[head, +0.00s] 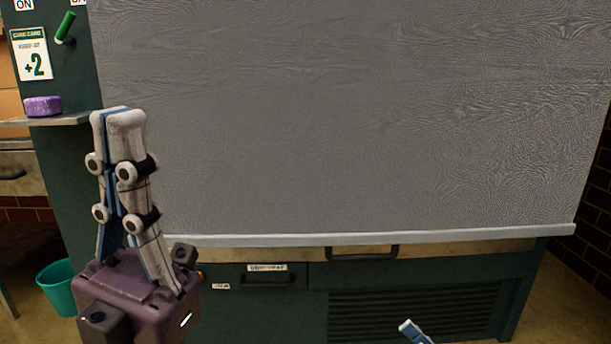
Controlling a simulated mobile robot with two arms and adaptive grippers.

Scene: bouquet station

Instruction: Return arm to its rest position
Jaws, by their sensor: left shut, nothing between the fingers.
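My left gripper (119,116) stands upright at the left of the head view, with its pale fingers pointing up and pressed together. It is shut and holds nothing. A small blue-and-white tip of my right gripper (413,331) shows at the bottom edge, right of the middle. The rest of it is out of the picture, so its opening cannot be judged.
At left are a shelf with a purple block (43,106), a green lever (65,28) and a teal bin (58,288).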

